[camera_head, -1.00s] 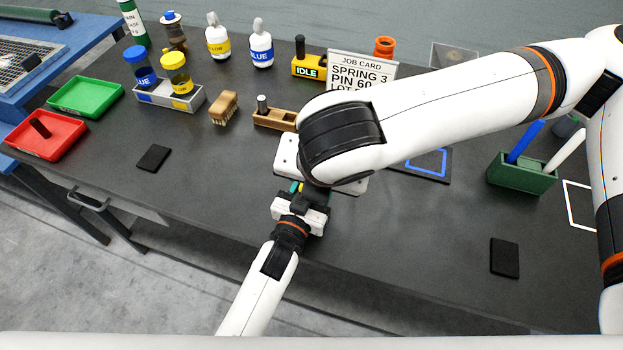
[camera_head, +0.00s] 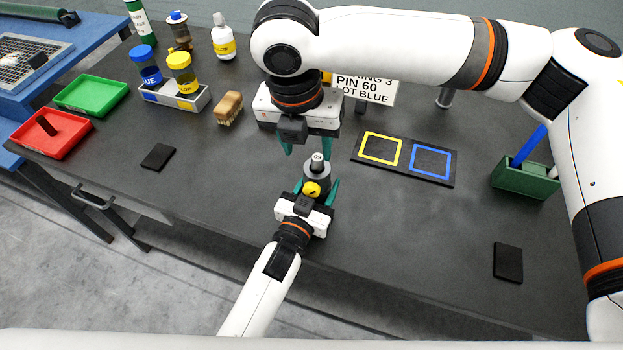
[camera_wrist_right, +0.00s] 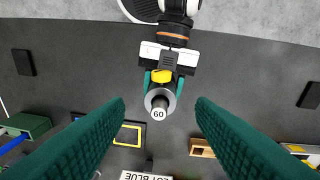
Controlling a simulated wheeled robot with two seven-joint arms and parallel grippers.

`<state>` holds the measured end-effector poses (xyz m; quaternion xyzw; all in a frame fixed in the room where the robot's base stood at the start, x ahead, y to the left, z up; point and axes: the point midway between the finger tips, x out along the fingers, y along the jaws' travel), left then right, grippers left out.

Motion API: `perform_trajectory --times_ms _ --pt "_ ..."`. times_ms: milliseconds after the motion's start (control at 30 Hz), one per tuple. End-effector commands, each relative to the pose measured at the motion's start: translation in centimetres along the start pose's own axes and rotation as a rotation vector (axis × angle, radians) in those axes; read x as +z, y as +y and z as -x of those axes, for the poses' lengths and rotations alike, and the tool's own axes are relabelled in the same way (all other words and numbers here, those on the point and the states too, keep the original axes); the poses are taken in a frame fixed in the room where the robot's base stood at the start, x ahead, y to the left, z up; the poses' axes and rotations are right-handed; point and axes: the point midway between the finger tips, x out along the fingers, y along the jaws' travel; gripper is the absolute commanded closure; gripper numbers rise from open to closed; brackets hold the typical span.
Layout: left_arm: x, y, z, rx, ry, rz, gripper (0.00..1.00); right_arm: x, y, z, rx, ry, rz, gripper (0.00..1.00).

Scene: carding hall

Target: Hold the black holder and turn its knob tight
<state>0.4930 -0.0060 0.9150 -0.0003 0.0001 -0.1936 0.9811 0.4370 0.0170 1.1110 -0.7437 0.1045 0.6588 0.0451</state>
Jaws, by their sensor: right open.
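In the right wrist view the pin top (camera_wrist_right: 159,108) and the knob (camera_wrist_right: 161,76) show from above. My left gripper (camera_head: 316,188) has its teal fingers on both sides of the holder and appears shut on it. My right gripper (camera_head: 307,150) is open and empty, pointing down above and behind the holder. Its fingers (camera_wrist_right: 158,118) spread wide to either side of the pin top, apart from it.
A mat with yellow and blue squares (camera_head: 405,160) lies to the right. The job card (camera_head: 365,90) is partly behind my right arm. A green pen box (camera_head: 525,178), brush (camera_head: 229,108), bottle rack (camera_head: 174,97) and red tray (camera_head: 50,133) stand around. The front bench is mostly clear.

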Motion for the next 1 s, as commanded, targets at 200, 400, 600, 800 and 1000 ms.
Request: perform_trajectory --times_ms 200,400,600,800,1000 --pt "-0.1 0.1 0.0 0.002 0.002 0.0 0.87 -0.7 -0.8 0.2 0.041 -0.118 0.029 0.5" --pt "-0.1 0.1 0.0 0.002 0.002 0.0 0.87 -0.5 -0.7 -1.8 0.047 -0.13 0.034 0.5" --pt "-0.1 0.1 0.0 0.002 0.002 0.0 0.87 0.0 -0.5 -5.8 0.047 -0.13 0.033 0.5" --pt "-0.1 0.1 0.0 0.001 0.001 0.0 0.87 0.4 -0.4 -9.3 0.045 -0.128 0.033 0.5" --pt "-0.1 0.1 0.0 0.001 0.001 0.0 0.87 0.7 -0.3 -11.2 0.044 -0.127 0.033 0.5"
